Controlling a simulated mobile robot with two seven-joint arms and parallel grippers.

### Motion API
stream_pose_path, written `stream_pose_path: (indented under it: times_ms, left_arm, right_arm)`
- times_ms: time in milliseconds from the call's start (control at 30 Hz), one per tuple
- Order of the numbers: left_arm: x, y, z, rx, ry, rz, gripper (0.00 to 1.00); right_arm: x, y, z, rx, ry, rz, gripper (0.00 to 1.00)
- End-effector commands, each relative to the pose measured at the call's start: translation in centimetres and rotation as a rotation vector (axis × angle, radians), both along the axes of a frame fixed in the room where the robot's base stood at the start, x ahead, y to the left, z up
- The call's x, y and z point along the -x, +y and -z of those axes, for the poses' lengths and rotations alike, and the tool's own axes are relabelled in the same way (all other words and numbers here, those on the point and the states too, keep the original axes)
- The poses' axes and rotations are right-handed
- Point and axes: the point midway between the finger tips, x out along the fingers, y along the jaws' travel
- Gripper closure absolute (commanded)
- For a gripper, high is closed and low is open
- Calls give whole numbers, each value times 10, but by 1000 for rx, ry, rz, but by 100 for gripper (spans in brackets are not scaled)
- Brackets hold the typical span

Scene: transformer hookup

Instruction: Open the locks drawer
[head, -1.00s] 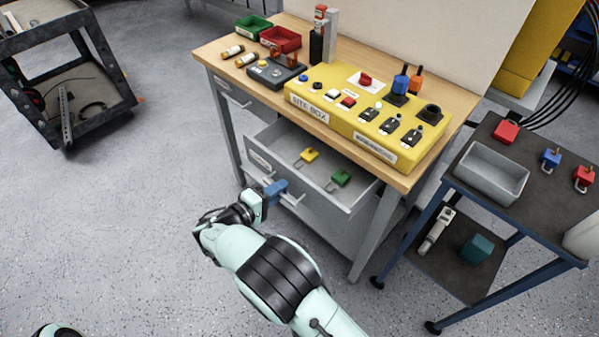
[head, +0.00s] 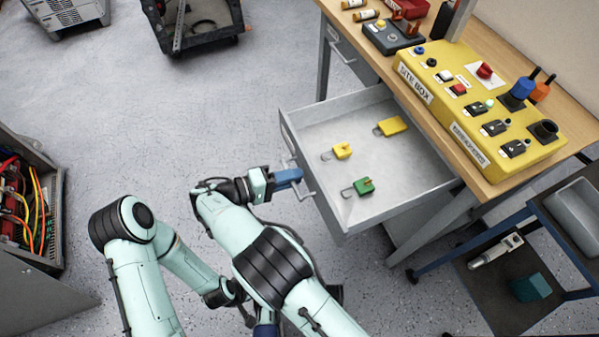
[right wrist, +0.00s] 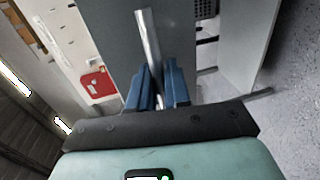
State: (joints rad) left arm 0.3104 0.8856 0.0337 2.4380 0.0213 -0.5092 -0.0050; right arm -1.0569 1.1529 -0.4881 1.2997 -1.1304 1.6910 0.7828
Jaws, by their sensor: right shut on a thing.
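The locks drawer (head: 340,112) is a grey drawer under the wooden workbench, pulled well out. Inside lie a yellow padlock (head: 342,151), a green padlock (head: 364,187) and a yellow tag-like piece (head: 394,125). My right gripper (head: 293,176) is shut on the drawer's bar handle (head: 308,191) at the drawer front. In the right wrist view the metal handle bar (right wrist: 148,45) runs between the blue fingers (right wrist: 160,85). My left gripper (head: 265,329) is at the bottom edge, mostly hidden behind my right arm, and its jaws cannot be made out.
A yellow site box (head: 470,95) sits on the workbench (head: 490,185). A second drawer (head: 338,50) to the left is closed. A dark cart (head: 510,300) stands at right. An open cabinet with coloured wires (head: 30,215) is at left. Floor left of the drawer is clear.

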Motion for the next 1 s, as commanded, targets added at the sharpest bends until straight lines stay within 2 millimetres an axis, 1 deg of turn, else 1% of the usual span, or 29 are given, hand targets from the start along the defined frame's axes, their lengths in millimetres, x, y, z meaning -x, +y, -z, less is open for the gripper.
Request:
stream_pose_path:
  times_ms: [333, 367, 400, 1000]
  left_arm:
    - [0, 0, 0, 0, -1, 0, 57]
    - [0, 0, 0, 0, -1, 0, 57]
    - [0, 0, 0, 0, -1, 0, 57]
    - [2, -1, -3, 3, 6, 3, 57]
  right_arm:
    - [0, 2, 0, -1, -1, -3, 100]
    - [0, 2, 0, -1, -1, -3, 79]
    - [0, 2, 0, -1, -1, -3, 70]
    - [-1, 0, -2, 0, -1, 0, 70]
